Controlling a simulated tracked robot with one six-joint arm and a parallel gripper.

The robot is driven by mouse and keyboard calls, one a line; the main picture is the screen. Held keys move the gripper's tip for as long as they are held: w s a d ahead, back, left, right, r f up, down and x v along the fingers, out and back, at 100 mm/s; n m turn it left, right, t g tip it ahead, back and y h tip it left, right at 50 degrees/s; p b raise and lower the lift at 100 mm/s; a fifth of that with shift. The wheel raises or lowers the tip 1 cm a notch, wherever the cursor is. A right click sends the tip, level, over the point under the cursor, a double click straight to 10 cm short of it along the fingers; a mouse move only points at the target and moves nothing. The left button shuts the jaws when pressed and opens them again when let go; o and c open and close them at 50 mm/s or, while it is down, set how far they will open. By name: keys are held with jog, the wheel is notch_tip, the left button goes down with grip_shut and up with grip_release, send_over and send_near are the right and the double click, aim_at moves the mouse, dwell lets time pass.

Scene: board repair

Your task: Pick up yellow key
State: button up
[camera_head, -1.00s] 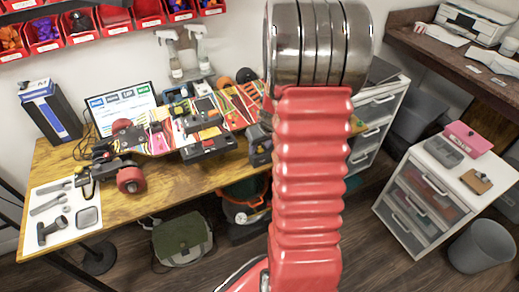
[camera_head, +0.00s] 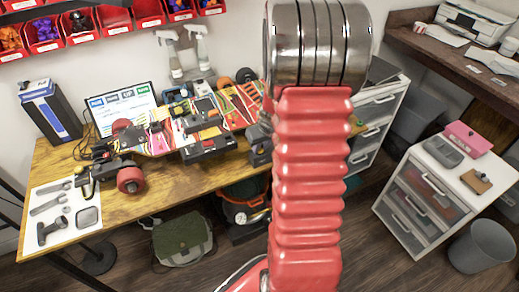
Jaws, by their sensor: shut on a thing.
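I cannot make out the yellow key for certain. A small yellow-and-dark item (camera_head: 88,188) stands by the edge of the white tool mat (camera_head: 40,212) at the left end of the wooden table (camera_head: 165,194), close to the red wheel of the skateboard-like board (camera_head: 236,120). It is too small to name surely. My red ribbed arm with its metal upper joint fills the middle of the view. My gripper does not show; the arm may hide it, along with anything in its jaws and the right part of the table.
Grey tools (camera_head: 52,230) lie on the mat. A monitor (camera_head: 124,108), spray bottles (camera_head: 172,58) and a blue-black box (camera_head: 50,112) stand at the back. Under the table are a green bag (camera_head: 183,240) and a bucket. A white drawer unit (camera_head: 425,200) stands at right; floor before it is clear.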

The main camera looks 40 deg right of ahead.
aim_at(260, 150)
grip_shut()
jog(key=shift+r, duration=0.1)
notch_tip(260, 150, up, 10)
dwell(0.5)
jog(key=shift+w+a, duration=0.1)
dwell(0.4)
jog(key=shift+w+a, duration=1.65)
jog(key=shift+a, duration=0.15)
jog(key=shift+w+a, duration=1.65)
jog(key=shift+a, duration=0.15)
jog(key=shift+w+a, duration=0.25)
jog(key=shift+a, duration=0.05)
